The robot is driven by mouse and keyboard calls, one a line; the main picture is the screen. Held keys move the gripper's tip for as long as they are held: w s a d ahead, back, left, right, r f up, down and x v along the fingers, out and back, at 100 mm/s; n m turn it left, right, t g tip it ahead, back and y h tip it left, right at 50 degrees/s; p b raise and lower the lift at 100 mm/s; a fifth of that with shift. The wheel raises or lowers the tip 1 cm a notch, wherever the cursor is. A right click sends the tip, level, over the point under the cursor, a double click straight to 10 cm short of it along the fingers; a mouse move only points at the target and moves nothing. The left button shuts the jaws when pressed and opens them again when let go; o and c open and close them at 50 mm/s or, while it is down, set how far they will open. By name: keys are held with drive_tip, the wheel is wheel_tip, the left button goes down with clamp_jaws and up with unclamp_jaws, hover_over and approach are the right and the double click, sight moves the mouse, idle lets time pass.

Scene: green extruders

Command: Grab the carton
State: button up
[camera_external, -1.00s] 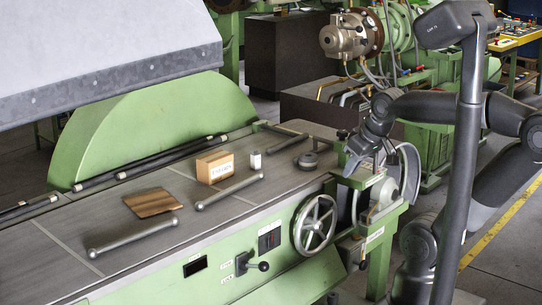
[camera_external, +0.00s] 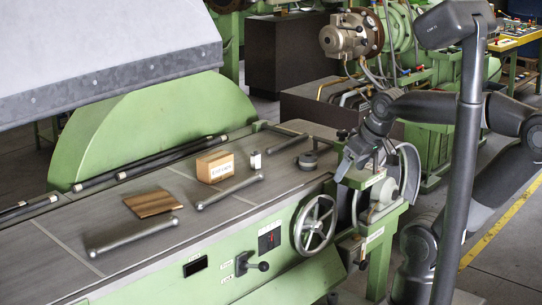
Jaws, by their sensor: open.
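My gripper (camera_external: 344,171) hangs at the right end of the machine top, well apart from the carton and pointing down to the left. It is open, with nothing seen between the fingers; they are small and dark in this view.
A small white-and-grey block (camera_external: 255,160) stands just right of the carton, and a dark round piece (camera_external: 307,160) lies nearer my gripper. A wooden board (camera_external: 152,203) and metal bars (camera_external: 230,192) lie around. A grey hood (camera_external: 100,55) overhangs the left.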

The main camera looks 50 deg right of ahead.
drive_tip(key=w+r+n+g, duration=0.1)
drive_tip(key=w+r+n, duration=0.45)
drive_tip(key=w, duration=0.95)
drive_tip(key=w+r+n+g, duration=0.25)
drive_tip(key=w+r, duration=0.55)
drive_tip(key=w, duration=0.7)
drive_tip(key=n+g, duration=0.2)
drive_tip(key=n, duration=0.8)
hover_over(215, 156)
wheel_tip(215, 156, down, 17)
drive_tip(key=shift+w+d+f, duration=0.1)
drive_tip(key=shift+d+f, duration=0.05)
drive_tip(key=shift+f, duration=0.05)
drive_tip(key=shift+w+f, duration=0.15)
drive_tip(key=shift+f, duration=0.9)
drive_tip(key=shift+s+f, duration=0.15)
drive_tip(key=shift+f, duration=2.2)
drive_tip(key=shift+s+f, duration=0.1)
drive_tip(key=shift+f, duration=2.25)
drive_tip(key=shift+c, duration=0.6)
